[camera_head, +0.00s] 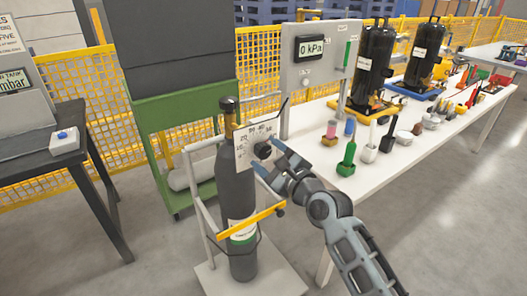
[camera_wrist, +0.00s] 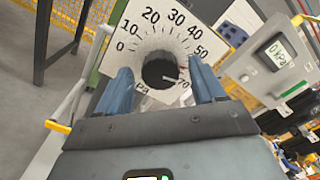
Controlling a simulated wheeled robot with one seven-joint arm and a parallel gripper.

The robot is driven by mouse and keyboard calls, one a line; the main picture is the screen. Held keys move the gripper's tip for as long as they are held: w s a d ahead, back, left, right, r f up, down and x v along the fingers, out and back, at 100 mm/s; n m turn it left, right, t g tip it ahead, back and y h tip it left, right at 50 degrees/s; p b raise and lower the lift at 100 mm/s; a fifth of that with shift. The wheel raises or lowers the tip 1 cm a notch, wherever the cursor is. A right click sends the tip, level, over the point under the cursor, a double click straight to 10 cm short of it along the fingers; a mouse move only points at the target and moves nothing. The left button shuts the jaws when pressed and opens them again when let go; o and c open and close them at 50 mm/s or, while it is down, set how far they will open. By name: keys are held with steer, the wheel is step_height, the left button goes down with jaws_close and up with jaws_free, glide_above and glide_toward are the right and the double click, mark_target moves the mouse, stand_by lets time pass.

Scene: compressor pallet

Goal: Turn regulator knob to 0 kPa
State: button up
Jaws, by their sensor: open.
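The black round regulator knob (camera_wrist: 158,72) sits in the middle of a white dial plate (camera_wrist: 140,30). The plate's readable marks run from 0 at the left over the top to 50 and 70 at the right. A pale line on the knob points right, toward the 70 side. The knob (camera_head: 263,149) also shows in the head view, at the top of a dark gas cylinder (camera_head: 237,185). My gripper (camera_wrist: 163,85) is open, with one blue finger on each side of the knob; contact is unclear. My gripper (camera_head: 269,160) reaches in from the lower right.
A grey panel (camera_head: 330,75) at the back carries a display (camera_head: 309,48) reading 0 kPa. The cylinder stands on a cart (camera_head: 277,280) with a yellow bar (camera_head: 250,222). A white table (camera_head: 345,188) holding tools and bottles stands to the right.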

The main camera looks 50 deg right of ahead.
steer(key=shift+x, duration=0.95)
steer(key=c, duration=1.1)
